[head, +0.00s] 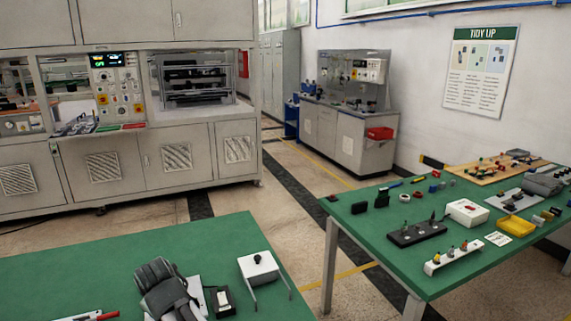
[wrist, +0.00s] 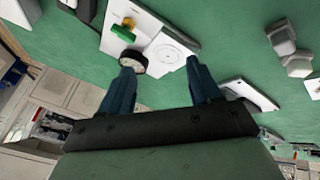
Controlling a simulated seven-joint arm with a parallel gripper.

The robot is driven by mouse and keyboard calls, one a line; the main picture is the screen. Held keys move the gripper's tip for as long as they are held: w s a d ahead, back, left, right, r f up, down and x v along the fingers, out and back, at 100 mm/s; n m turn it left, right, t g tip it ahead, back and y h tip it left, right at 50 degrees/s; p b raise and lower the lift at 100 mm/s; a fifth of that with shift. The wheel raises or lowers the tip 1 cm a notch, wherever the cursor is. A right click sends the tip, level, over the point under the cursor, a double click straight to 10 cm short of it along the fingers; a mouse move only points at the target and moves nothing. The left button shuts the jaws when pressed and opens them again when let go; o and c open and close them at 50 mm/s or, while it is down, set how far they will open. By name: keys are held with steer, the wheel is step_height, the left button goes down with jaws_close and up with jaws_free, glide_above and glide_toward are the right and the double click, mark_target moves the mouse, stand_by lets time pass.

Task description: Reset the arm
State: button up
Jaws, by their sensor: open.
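My gripper (wrist: 160,66) shows in the wrist view with its two blue fingers spread apart. Nothing is held between them. Past the fingertips, a white plate (wrist: 170,30) with a printed circle lies over a green surface (wrist: 225,45). A round black-rimmed piece (wrist: 133,62) sits by the left fingertip; whether they touch I cannot tell. A green block (wrist: 122,32) with a yellow piece beside it is on the plate.
In the head view, a green table (head: 90,265) at front left bears a dark glove-like item (head: 165,288) and a white stand (head: 258,266). A second green table (head: 350,235) at right carries a yellow tray (head: 516,227) and several small parts. Floor shows between them.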

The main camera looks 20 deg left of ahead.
steer(key=w+d+t+h, duration=0.2)
steer(key=w+d+t, duration=0.1)
steer(key=w+d, duration=0.85)
steer(key=w+d+t+h, duration=0.1)
steer(key=w+d+t, duration=0.2)
steer(key=w+d, duration=0.9)
steer(key=w+d+f+m+g+h, duration=0.15)
steer(key=w+d+f, duration=0.25)
steer(key=d+f, duration=0.4)
steer(key=w+d+f+m+g+h, duration=0.15)
steer(key=w+d+f, duration=0.25)
steer(key=d+f, duration=0.4)
steer(key=s+d+f+m+g, duration=0.2)
steer(key=s+d+f+m, duration=0.3)
steer(key=d+f, duration=0.5)
steer(key=s+d+f+m+g, duration=0.2)
steer(key=s+d+f+m, duration=0.25)
steer(key=d+f, duration=0.6)
steer(key=s+d+f+m+g+y, duration=0.2)
steer(key=s+d+f+m+g, duration=0.3)
steer(key=s+f, duration=0.9)
steer(key=s+d+g, duration=0.2)
steer(key=s+g, duration=0.2)
steer(key=s, duration=1.7)
steer(key=shift+s+f+m, duration=0.15)
steer(key=shift+f+m, duration=0.1)
steer(key=shift+m, duration=0.1)
